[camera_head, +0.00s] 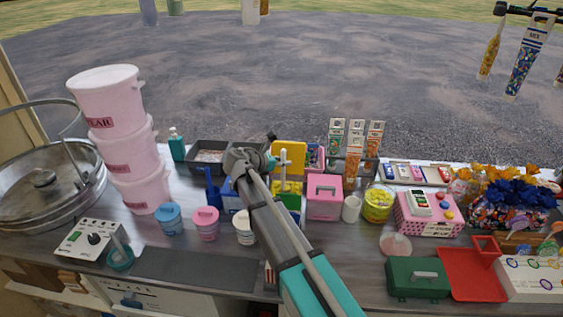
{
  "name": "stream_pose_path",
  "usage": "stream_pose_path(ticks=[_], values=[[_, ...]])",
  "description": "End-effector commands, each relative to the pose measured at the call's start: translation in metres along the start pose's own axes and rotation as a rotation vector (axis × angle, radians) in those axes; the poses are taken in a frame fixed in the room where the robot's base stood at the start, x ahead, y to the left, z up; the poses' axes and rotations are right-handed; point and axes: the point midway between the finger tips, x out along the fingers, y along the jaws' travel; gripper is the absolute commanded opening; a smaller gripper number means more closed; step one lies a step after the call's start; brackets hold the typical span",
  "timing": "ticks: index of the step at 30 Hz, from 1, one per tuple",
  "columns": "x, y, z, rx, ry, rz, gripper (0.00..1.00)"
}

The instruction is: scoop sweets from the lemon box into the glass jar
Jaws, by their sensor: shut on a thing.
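A box with a raised yellow lid (289,151), likely the lemon box, stands mid-counter; my arm hides part of its front. A white upright piece with a crossbar (284,166) shows in front of the lid. My gripper (268,160) is at the left side of this box. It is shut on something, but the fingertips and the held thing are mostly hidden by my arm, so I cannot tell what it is. A round see-through container with yellow contents (378,204), possibly the glass jar, stands to the right, apart from my gripper. A blue scoop-like piece (212,189) stands left of my arm.
A pink lidded box (325,197) and a white cup (351,209) stand between the yellow-lidded box and the see-through container. Several small tubs, including a pink one (206,224), stand left. Pink buckets (133,180) are stacked further left. A green case (417,278) and red tray (471,272) lie front right.

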Motion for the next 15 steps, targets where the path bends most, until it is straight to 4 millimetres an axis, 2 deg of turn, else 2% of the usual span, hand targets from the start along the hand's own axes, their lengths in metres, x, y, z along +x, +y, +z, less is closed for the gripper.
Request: stream_pose_path(ticks=[15], values=[[-0.012,0.0,0.03,0.0,-0.001,-0.001,0.0]])
